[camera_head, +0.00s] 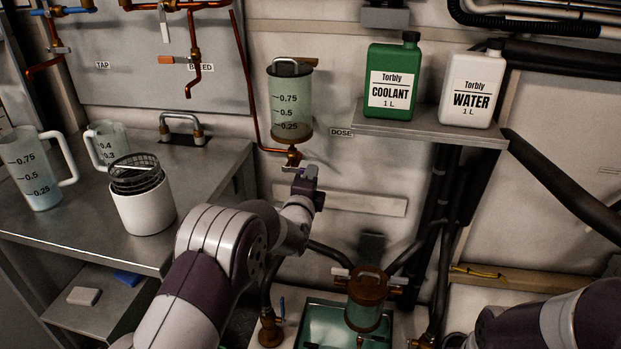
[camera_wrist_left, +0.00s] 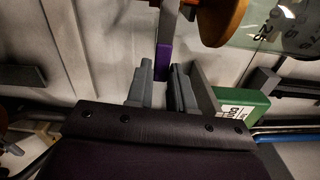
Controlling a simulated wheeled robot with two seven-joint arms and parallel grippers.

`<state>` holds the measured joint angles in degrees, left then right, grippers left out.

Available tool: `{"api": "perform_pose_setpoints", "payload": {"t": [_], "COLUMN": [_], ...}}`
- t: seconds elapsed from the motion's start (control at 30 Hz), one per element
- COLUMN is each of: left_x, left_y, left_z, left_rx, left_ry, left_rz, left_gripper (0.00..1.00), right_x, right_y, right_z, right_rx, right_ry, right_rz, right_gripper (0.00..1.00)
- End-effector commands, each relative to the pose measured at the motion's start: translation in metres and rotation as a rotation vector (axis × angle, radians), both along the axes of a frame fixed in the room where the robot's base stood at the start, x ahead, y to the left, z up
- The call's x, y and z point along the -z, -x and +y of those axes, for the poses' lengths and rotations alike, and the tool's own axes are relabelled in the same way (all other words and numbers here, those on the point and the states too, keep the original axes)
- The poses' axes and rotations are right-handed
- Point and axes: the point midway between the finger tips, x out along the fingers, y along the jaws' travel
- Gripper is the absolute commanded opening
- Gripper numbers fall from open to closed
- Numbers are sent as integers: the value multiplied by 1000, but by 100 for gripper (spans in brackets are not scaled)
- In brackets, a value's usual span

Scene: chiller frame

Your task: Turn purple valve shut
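The purple valve handle (camera_wrist_left: 164,60) shows in the left wrist view as a narrow lever with a purple end. My left gripper (camera_wrist_left: 162,74) has its two grey fingers apart, with the purple end between or just beyond their tips. I cannot tell whether they touch it. In the head view my left gripper (camera_head: 304,184) is under the dose tank (camera_head: 291,100), close to the copper outlet (camera_head: 293,157), and hides much of the valve. My right arm enters at the lower right; its gripper is outside the view.
A shelf (camera_head: 430,128) carries a green coolant bottle (camera_head: 391,80) and a white water bottle (camera_head: 471,85). The left bench (camera_head: 80,215) holds measuring jugs and a white canister (camera_head: 145,207). A copper-topped vessel (camera_head: 366,300) and a teal basin (camera_head: 320,325) lie below. Black pipes run at right.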

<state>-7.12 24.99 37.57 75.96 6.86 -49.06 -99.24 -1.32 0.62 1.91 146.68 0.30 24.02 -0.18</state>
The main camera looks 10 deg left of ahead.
Motion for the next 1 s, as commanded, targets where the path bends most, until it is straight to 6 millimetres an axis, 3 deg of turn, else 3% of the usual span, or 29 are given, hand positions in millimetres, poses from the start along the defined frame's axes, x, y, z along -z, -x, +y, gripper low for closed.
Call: {"api": "perform_pose_setpoints", "payload": {"t": [0.03, 0.07, 0.4, 0.53, 1.0], "left_x": [10, 10, 5, 3, 4], "left_y": [2, 2, 1, 9, 116], "left_z": [0, 0, 0, 0, 3], "left_rx": [2, 2, 1, 1, 2], "left_ry": [-4, -4, 1, 1, 0], "left_rz": [21, 21, 11, 10, 13], "left_gripper": [35, 44, 44, 44, 44], "right_x": [1, 1, 0, -2, -14], "right_y": [0, 0, 0, 0, 0], "right_z": [0, 0, 0, 0, 0], "right_rx": [0, 0, 0, 0, 0], "right_ry": [0, 0, 0, 0, 0], "right_rz": [0, 0, 0, 0, 0], "right_gripper": [0, 0, 0, 0, 0]}}
